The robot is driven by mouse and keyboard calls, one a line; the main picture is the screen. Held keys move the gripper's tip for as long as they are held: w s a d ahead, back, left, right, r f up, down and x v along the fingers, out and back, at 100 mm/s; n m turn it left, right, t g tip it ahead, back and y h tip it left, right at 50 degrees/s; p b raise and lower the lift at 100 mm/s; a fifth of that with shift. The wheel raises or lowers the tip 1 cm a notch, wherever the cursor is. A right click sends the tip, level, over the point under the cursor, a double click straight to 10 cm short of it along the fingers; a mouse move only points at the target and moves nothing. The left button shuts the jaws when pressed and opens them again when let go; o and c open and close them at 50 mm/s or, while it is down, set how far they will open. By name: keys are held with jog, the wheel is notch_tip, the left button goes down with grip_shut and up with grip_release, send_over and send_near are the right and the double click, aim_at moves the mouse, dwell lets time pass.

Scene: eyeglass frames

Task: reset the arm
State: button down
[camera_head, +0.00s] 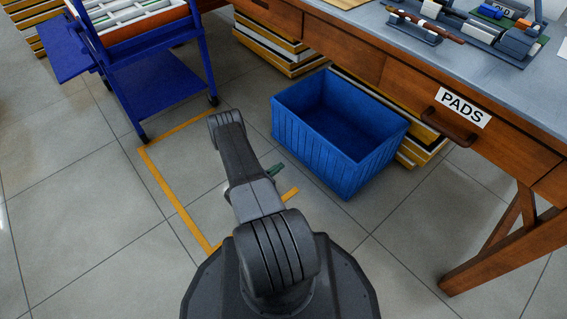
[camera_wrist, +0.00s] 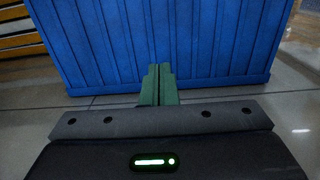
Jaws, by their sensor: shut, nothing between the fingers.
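My arm reaches forward from my base in the head view, over the tiled floor. My gripper (camera_head: 274,170) shows there only as a small green tip beside the arm, mostly hidden behind it. In the wrist view, my gripper's green fingers (camera_wrist: 158,84) are pressed together with nothing between them. They point toward the side of a blue ribbed crate (camera_wrist: 110,45), and I cannot tell the exact gap. The crate (camera_head: 310,143) is empty as far as its inside shows, and it stands on the floor right of my arm.
A wooden desk (camera_head: 400,85) with a drawer labelled PADS (camera_head: 463,107) stands at the right, its grey top holding tools. A blue cart (camera_head: 160,85) stands at the upper left. Yellow floor tape (camera_head: 170,195) runs left of my arm. Flat stacked boxes (camera_head: 270,50) lie beneath the desk.

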aim_at(307, 148)
jog(key=shift+s+a, duration=0.1)
jog(key=shift+s, duration=0.05)
jog(key=b+x, duration=0.3)
jog(key=x, duration=1.1)
jog(key=shift+a, duration=0.1)
